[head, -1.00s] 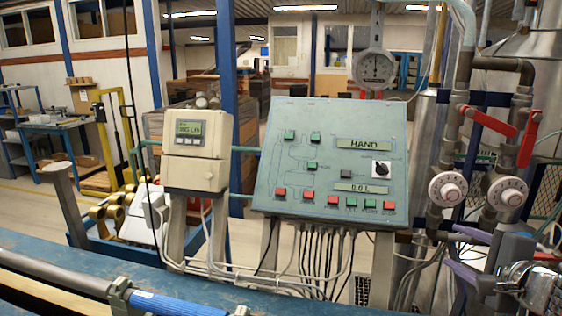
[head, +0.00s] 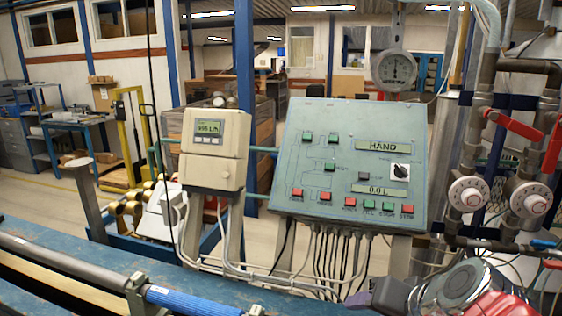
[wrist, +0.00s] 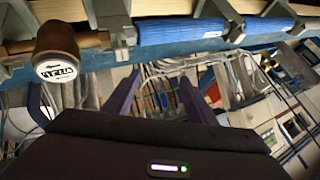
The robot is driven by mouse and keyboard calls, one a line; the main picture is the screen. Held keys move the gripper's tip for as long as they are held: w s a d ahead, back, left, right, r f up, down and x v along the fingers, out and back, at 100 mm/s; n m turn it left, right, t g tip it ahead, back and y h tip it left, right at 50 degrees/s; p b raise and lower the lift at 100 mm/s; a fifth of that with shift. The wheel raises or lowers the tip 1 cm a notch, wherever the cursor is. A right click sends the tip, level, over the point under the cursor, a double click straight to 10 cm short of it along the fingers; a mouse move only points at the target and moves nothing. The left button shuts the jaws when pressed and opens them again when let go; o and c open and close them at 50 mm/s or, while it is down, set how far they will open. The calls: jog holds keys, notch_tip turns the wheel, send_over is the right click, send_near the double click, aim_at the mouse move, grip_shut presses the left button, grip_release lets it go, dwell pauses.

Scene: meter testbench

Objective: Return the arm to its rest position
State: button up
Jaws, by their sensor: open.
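My gripper is low at the right of the head view, where its dark body and a purple finger (head: 358,299) show at the bottom edge. My arm's grey and red links fill the lower right corner. In the wrist view my gripper (wrist: 160,78) is open, its two purple fingers apart with nothing held between them. Cables and the bench edge show beyond the fingers. The fingertips are partly cut off in the head view.
A green control panel (head: 352,150) and a beige meter box (head: 215,150) stand behind the blue bench (head: 60,240). Pipes with red-handled valves (head: 512,127) rise at right. A blue-sleeved rod (head: 190,301) lies along the bench front; it also shows in the wrist view (wrist: 180,31).

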jog(key=s+a+f+n+g+h, duration=0.1)
jog(key=s+f+n+g+h, duration=0.1)
jog(key=s, duration=0.7)
jog(key=f+n, duration=0.1)
jog(key=n, duration=0.1)
jog(key=shift+s+a+n+h, duration=0.25)
jog(key=shift+a+n+h, duration=0.05)
jog(key=shift+a, duration=0.1)
jog(key=shift+a, duration=0.1)
dwell(2.6)
